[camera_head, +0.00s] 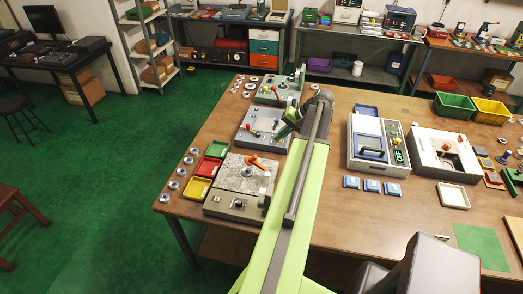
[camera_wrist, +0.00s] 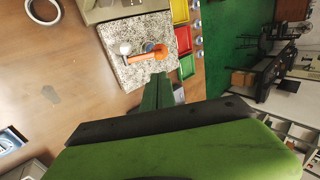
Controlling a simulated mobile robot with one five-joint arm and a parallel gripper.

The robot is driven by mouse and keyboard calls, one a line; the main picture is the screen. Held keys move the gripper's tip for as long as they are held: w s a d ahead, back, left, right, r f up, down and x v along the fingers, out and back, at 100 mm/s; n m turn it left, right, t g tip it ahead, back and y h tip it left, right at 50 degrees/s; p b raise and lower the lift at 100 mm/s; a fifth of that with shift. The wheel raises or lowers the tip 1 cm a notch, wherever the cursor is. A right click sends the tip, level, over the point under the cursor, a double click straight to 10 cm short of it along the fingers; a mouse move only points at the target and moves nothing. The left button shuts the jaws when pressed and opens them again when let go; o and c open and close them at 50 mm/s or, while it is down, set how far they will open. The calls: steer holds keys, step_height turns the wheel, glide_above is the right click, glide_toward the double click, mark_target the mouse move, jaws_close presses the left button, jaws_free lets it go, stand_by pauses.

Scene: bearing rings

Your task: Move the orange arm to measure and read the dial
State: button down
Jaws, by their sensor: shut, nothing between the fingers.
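The orange arm (camera_head: 262,162) lies over a speckled granite plate (camera_head: 229,176) on the nearest station at the table's left side. In the wrist view the orange arm (camera_wrist: 145,55) has a round orange end and lies near a silver round part (camera_wrist: 126,48) on the granite plate (camera_wrist: 118,70). My gripper (camera_head: 284,125) is in the air beyond and right of that plate in the head view. In the wrist view my gripper's green fingers (camera_wrist: 158,82) are together and empty, pointing toward the plate, apart from the orange arm. I cannot make out a dial face or its reading.
Green, red and yellow trays (camera_head: 197,189) and several metal rings (camera_head: 173,185) stand left of the plate. Another grey station (camera_head: 263,129) lies behind it. A white device with a display (camera_head: 380,145) stands to the right. Bare wood (camera_head: 338,215) lies right of my arm.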

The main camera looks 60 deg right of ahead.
mark_target(256, 156)
steer(key=b+x, duration=1)
steer(key=x, duration=0.3)
steer(key=shift+f+b, duration=0.15)
steer(key=shift+b, duration=0.25)
steer(key=shift+w+a+f, duration=0.1)
steer(key=shift+w+f, duration=0.15)
steer(key=shift+w, duration=0.1)
